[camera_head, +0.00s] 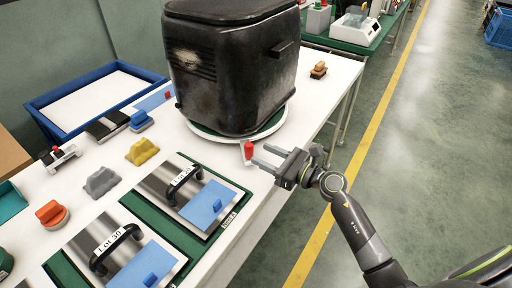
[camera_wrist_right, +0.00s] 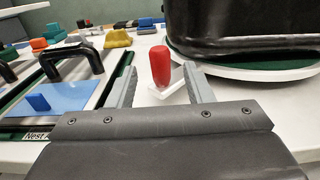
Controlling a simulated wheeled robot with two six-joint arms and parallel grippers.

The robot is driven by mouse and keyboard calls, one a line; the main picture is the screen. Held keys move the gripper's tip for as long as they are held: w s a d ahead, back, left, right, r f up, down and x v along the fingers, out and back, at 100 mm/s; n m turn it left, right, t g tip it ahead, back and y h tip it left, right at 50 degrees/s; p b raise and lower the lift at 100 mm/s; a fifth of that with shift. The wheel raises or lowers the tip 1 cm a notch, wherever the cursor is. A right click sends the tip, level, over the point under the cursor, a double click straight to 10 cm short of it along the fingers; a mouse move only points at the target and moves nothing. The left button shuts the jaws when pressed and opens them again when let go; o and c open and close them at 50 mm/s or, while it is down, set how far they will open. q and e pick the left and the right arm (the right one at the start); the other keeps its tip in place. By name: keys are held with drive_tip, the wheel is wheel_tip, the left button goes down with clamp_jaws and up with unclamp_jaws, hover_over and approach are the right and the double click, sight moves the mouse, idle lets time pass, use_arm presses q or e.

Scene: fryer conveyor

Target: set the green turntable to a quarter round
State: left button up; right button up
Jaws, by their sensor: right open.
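The turntable is a round plate with a green top (camera_head: 208,131) and a white rim (camera_head: 270,130). It carries a large black fryer (camera_head: 232,70), which hides most of its top. A red upright handle (camera_head: 248,149) stands on a white tab at the rim's near side. My right gripper (camera_head: 259,156) is open, its fingers pointing at the handle. In the right wrist view the red handle (camera_wrist_right: 160,66) shows in the gap between the fingertips, with space on both sides. I cannot tell whether it is between the tips or just beyond them. My left gripper is out of view.
Two plates with black handles and blue pads, labelled Lot 20 (camera_head: 186,174) and Lot 30 (camera_head: 110,241), lie in green nests left of the gripper. A blue-rimmed tray (camera_head: 98,73) and several coloured blocks stand further left. The floor right of the table is clear.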

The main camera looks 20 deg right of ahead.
drive_tip(key=shift+x, duration=1.8)
clamp_jaws()
